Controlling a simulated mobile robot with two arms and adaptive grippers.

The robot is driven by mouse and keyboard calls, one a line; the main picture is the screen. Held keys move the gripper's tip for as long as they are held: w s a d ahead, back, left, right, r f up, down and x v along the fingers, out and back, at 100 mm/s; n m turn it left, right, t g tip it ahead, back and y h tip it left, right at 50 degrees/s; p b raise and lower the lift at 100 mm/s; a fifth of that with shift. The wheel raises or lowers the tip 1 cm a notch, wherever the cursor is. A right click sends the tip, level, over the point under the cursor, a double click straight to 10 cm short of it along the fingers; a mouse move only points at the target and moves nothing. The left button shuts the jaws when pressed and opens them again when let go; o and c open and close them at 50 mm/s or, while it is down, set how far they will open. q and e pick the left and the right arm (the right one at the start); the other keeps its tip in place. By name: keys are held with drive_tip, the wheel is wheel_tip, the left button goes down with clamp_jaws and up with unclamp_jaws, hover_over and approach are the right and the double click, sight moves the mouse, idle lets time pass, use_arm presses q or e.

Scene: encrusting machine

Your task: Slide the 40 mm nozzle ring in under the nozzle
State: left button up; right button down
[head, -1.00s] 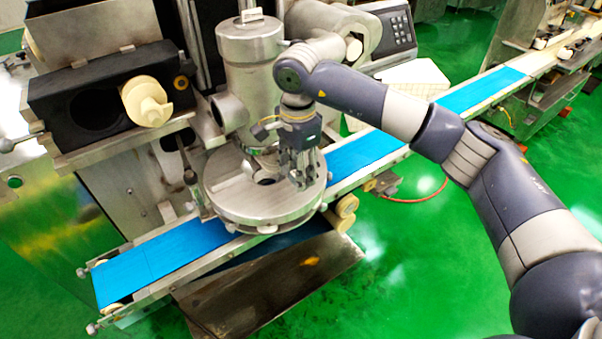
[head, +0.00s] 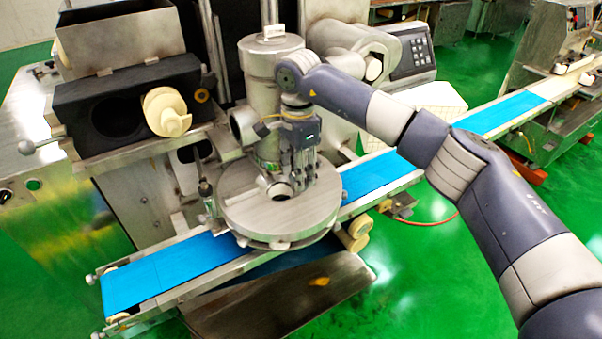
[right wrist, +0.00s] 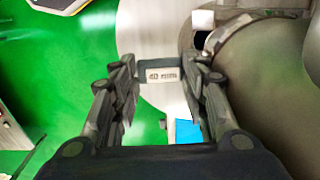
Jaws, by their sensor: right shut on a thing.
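The 40 mm nozzle ring shows in the right wrist view as a grey block marked "40 mm" (right wrist: 163,75), with the label facing the camera. My right gripper (right wrist: 160,92) is shut on it, one finger on each side. In the head view the right gripper (head: 301,185) points down over the round metal table (head: 262,217) of the machine, close to the upright cylinder (head: 276,75). The ring body (head: 279,190) is partly hidden by the fingers there. The nozzle is not clearly visible behind the gripper. My left gripper is not in view.
A blue conveyor belt (head: 180,266) runs beneath the round table. A black housing with a cream auger (head: 166,112) stands at left, and a keypad panel (head: 411,53) at the back. A large metal cylinder (right wrist: 268,85) lies close to the right finger in the wrist view.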

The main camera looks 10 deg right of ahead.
drive_tip(key=shift+w+r, duration=0.2)
drive_tip(key=shift+r, duration=0.05)
idle(0.3)
drive_tip(key=c, duration=0.9)
unclamp_jaws()
drive_tip(key=shift+r, duration=0.1)
drive_tip(key=shift+o, duration=0.2)
drive_tip(key=c, duration=0.3)
drive_tip(key=shift+r+p, duration=2)
drive_tip(key=shift+r, duration=1.6)
drive_tip(key=shift+c, duration=0.4)
drive_tip(key=shift+r, duration=0.1)
drive_tip(key=shift+o, duration=0.3)
drive_tip(key=shift+s, duration=0.1)
